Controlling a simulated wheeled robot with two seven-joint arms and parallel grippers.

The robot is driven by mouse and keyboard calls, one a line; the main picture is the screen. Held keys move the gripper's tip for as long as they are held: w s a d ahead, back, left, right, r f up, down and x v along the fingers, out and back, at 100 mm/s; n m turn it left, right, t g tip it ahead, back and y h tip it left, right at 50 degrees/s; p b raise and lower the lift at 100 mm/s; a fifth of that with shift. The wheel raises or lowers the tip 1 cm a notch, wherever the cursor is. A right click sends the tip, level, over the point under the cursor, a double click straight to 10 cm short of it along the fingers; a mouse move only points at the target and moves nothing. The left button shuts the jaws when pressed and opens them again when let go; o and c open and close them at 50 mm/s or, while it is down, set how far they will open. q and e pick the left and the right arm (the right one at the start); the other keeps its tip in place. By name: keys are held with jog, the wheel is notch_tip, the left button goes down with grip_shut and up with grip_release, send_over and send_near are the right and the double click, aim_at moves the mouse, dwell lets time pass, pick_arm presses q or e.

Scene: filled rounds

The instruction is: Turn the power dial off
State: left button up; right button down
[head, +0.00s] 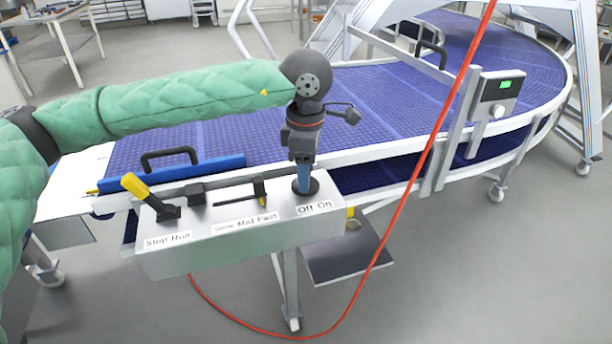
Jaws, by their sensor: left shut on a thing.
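The control box (220,240) is a light grey panel on the near side of the conveyor. The power dial (312,188) is at its right end, above the "Off On" label (315,207). My left gripper (303,180) points straight down and is shut on the dial. The gripper hides most of the dial, so which way it is turned cannot be told. My right gripper is not in view.
A yellow-tipped lever (135,188) by "Stop Run" and a slider (259,188) by "Mid Fast" share the box. A blue conveyor (380,105) curves behind. A red cable (425,160) runs right of my gripper. A post unit with a green display (502,87) stands right.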

pick_arm(q)
jog(key=shift+m+b, duration=0.4)
jog(key=shift+b, duration=0.05)
jog(key=shift+r, duration=0.1)
jog(key=o, duration=1)
jog(key=shift+r, duration=3.85)
